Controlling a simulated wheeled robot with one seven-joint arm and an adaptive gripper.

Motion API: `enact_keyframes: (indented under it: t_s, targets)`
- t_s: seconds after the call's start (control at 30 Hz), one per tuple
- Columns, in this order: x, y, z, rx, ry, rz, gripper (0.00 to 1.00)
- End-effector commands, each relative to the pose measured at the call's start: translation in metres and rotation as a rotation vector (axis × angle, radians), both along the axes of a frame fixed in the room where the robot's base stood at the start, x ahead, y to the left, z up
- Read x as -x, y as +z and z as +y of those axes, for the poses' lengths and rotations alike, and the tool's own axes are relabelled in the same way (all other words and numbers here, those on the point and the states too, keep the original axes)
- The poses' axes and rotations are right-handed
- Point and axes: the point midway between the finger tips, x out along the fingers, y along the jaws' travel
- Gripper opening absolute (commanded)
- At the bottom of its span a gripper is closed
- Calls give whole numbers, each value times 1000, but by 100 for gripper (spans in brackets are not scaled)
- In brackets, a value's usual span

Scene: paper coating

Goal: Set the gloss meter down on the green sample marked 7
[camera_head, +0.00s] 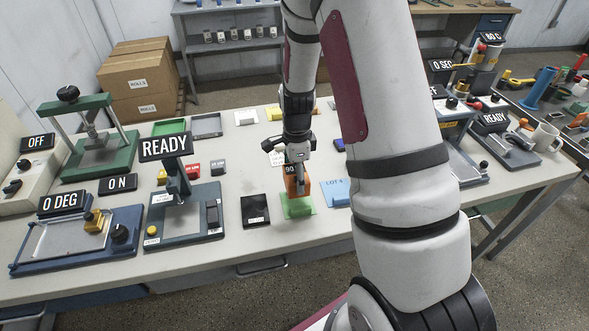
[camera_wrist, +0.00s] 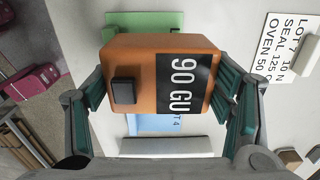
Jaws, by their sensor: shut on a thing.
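The orange gloss meter (camera_head: 299,186) is between the fingers of my gripper (camera_head: 297,168). In the wrist view the meter (camera_wrist: 140,60) shows a black display reading "90 GU", and both fingers close on its sides. The green sample (camera_head: 299,210) lies on the table directly below the meter, which covers part of it. In the wrist view the green sample (camera_wrist: 135,20) sticks out past the meter's upper edge. Its number is hidden. I cannot tell whether the meter touches the sample or hangs slightly above it.
A blue sample (camera_head: 336,192) marked LOT 4 lies just right of the green one. A black panel (camera_head: 255,210) lies to the left. A lot card (camera_wrist: 288,45) reading LOT 7 stands nearby. The READY device (camera_head: 190,222) stands further left. The table's front edge is close.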

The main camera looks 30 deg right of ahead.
Motion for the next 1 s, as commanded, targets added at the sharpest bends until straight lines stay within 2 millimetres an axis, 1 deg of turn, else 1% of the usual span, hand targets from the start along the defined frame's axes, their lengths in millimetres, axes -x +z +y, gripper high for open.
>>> enact_keyframes:
  t_s: [0.03, 0.1, 0.43, 0.6, 1.0]
  targets:
    - [-1, -6, 0, 0, 0, 1, 30]
    - [-1, -13, 0, -1, 0, 2, 30]
    - [-1, -38, 0, 0, 0, 1, 30]
    - [0, -44, 0, 0, 0, 0, 30]
    - [0, -45, 0, 0, 0, -1, 30]
